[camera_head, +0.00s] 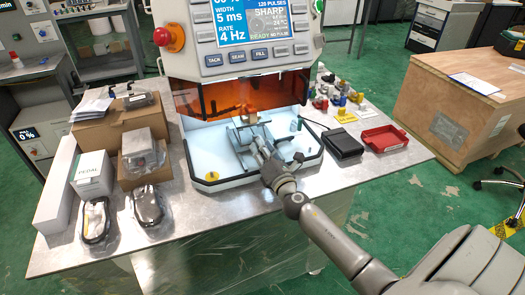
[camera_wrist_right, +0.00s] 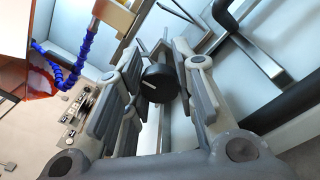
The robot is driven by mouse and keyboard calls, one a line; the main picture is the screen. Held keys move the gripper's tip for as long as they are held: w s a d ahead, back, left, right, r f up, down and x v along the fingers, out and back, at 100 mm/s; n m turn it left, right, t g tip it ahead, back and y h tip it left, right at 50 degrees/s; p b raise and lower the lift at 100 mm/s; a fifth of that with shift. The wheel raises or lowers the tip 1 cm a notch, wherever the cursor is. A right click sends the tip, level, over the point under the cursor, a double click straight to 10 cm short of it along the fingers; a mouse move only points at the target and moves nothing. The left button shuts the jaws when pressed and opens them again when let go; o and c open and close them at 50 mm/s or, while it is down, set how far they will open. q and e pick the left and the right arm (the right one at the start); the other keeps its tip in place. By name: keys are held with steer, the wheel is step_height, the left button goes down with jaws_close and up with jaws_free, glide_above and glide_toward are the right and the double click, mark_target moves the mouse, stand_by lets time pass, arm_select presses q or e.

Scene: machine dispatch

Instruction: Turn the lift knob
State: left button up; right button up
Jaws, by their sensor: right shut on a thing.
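The lift knob (camera_wrist_right: 160,82) is a dark, round knob with a white mark on its face, in the middle of the right wrist view. My right gripper (camera_head: 257,146) reaches into the lit chamber of the machine (camera_head: 243,42) in the head view. In the wrist view its grey fingers stand on both sides of the knob and are shut on it. In the head view the gripper hides the knob. My left gripper is not in view.
A blue segmented hose (camera_wrist_right: 74,66) hangs at the left in the wrist view. Boxes (camera_head: 108,121) and bagged parts stand left of the chamber on the metal table (camera_head: 195,214). A black pedal (camera_head: 342,143) and a red tray (camera_head: 384,138) lie to the right.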

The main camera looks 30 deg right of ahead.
stand_by(0.4)
steer(key=o, duration=1.1)
steer(key=shift+c, duration=0.2)
